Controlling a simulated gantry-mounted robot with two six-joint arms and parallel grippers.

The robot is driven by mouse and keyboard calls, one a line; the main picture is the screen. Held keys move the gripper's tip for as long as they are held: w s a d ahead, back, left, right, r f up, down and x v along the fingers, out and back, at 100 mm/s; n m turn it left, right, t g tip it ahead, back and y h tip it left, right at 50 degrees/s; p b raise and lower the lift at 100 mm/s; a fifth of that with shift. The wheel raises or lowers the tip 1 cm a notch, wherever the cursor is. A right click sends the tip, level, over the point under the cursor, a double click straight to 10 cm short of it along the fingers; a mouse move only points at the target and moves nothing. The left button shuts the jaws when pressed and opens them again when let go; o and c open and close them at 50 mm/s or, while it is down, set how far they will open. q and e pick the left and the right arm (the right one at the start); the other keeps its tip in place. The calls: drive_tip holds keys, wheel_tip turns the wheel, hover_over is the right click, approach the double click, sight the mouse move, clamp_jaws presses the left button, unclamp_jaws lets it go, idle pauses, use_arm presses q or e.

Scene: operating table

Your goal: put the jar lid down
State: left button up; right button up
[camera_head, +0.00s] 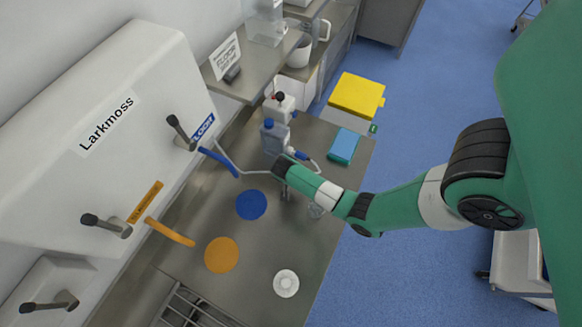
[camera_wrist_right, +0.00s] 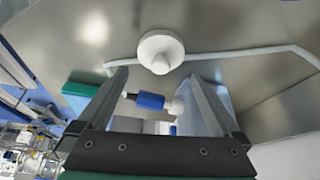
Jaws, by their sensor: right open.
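A white round lid with a small knob (camera_wrist_right: 160,50) shows in the right wrist view, just beyond the fingertips. My right gripper (camera_wrist_right: 157,80) is open, with a clear gap between its fingers and nothing held. In the head view the right gripper (camera_head: 299,202) is low over the steel table, partly hidden by its own wrist. A white round piece with a raised centre (camera_head: 286,283) lies near the table's front; I cannot tell whether it is the same lid. My left gripper is not in view.
A blue disc (camera_head: 251,204) and an orange disc (camera_head: 221,254) lie on the steel table (camera_head: 195,220). A blue-grey bottle (camera_head: 274,138), a teal box (camera_head: 343,146) and a yellow box (camera_head: 357,95) stand behind. A white tube with a blue connector (camera_wrist_right: 150,101) runs near the gripper.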

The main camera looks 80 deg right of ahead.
drive_tip(key=p+v, duration=0.2)
drive_tip(key=v, duration=0.7)
